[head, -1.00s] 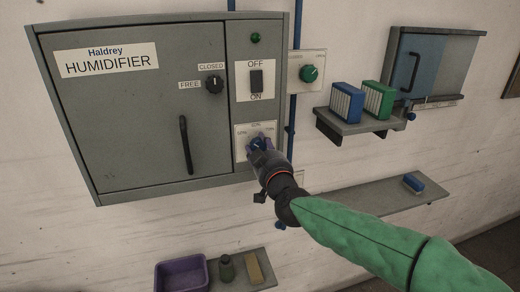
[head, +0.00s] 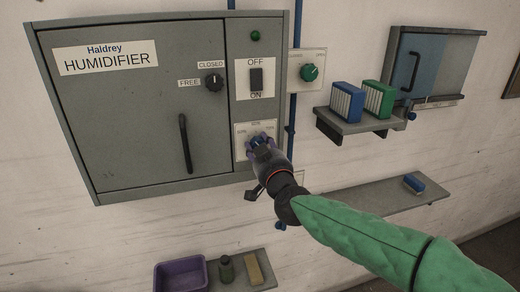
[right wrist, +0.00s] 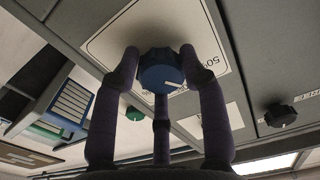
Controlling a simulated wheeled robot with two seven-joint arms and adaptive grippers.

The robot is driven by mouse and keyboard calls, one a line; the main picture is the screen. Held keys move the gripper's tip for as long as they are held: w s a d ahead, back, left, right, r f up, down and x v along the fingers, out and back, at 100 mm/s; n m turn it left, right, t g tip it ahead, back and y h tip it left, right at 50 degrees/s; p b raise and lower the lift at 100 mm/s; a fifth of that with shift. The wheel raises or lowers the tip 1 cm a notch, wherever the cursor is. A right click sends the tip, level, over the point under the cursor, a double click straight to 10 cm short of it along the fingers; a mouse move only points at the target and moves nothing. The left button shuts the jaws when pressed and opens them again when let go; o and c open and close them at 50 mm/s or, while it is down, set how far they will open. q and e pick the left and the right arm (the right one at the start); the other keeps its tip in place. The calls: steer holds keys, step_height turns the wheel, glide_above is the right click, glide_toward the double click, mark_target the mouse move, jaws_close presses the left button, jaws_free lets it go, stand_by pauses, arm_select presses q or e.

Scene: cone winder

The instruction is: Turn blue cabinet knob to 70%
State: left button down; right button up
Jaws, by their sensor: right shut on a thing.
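The blue knob (head: 258,138) sits on a white scale plate (head: 241,131) at the lower right of the grey humidifier cabinet (head: 150,180). My right gripper (head: 262,145) is at the knob, its purple fingers closed around it. In the right wrist view the knob (right wrist: 158,66) sits between the fingers of my right gripper (right wrist: 160,75). A white mark shows on the knob's lower right. A "50%" print is on the plate to its right. The exact setting cannot be read. My left gripper is not in view.
Above the knob are an OFF/ON switch (head: 256,79) and a green lamp (head: 255,35). A black FREE/CLOSED knob (head: 214,84) is on the cabinet. A green knob (head: 309,72) is on a separate plate to the right. A shelf (head: 355,123) holds blue and green boxes.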

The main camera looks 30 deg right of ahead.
steer(key=shift+w+a+f+m+b, duration=0.15)
steer(key=shift+m+b, duration=0.85)
steer(key=shift+m, duration=1.75)
steer(key=shift+s+a+f+m+b, duration=0.1)
steer(key=shift+m+b, duration=0.95)
steer(key=shift+m, duration=1.75)
steer(key=shift+w+a+f+m+b, duration=0.15)
steer(key=shift+m+b, duration=0.85)
steer(key=shift+m, duration=1.75)
steer(key=shift+r, duration=0.1)
steer(key=o, duration=1)
steer(key=shift+s, duration=0.1)
steer(key=shift+c, duration=0.2)
steer(key=shift+o, duration=0.8)
steer(key=shift+r, duration=0.2)
steer(key=v, duration=1.2)
